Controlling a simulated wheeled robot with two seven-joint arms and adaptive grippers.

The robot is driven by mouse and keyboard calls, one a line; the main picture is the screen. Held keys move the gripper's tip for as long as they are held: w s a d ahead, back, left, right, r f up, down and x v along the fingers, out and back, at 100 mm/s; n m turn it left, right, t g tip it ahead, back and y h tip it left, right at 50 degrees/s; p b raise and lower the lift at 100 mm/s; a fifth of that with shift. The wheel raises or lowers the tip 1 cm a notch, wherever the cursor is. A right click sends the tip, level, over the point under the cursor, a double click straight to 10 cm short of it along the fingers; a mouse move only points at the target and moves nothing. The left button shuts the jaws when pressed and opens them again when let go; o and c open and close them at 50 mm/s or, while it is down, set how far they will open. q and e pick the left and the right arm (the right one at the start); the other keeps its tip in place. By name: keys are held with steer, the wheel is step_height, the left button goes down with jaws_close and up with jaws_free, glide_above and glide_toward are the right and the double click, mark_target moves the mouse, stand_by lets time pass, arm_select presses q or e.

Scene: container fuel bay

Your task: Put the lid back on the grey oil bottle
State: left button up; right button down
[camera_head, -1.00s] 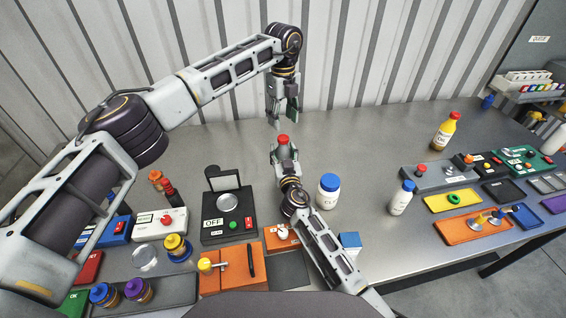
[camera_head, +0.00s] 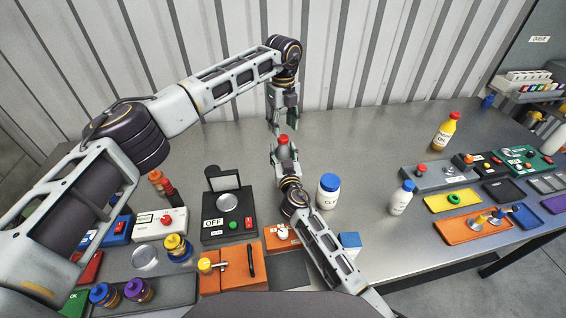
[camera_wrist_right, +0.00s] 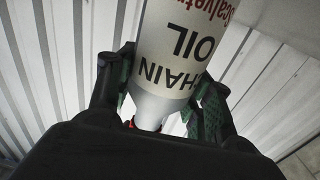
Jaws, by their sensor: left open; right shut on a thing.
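My right gripper (camera_head: 284,158) is shut on the grey oil bottle (camera_head: 283,153) near the middle of the table. In the right wrist view the bottle (camera_wrist_right: 180,50) has a white label reading "CHAIN OIL" and a grey shoulder between the right gripper's fingers (camera_wrist_right: 168,92). A red lid (camera_head: 283,140) shows at the bottle's top in the head view; a sliver of red (camera_wrist_right: 132,124) shows by the neck in the wrist view. Whether the lid is fully seated cannot be told. My left gripper (camera_head: 283,126) is open, pointing down just above the red lid.
A white bottle with a blue cap (camera_head: 328,192) stands right of my right gripper, and a smaller one (camera_head: 401,198) farther right. A black OFF device (camera_head: 230,210) is at left. A yellow oil bottle (camera_head: 446,132) stands at back right. The back middle table is clear.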

mark_target(283, 137)
arm_select(q)
steer(key=shift+f, duration=2.55)
steer(key=shift+c, duration=0.4)
steer(key=c, duration=1)
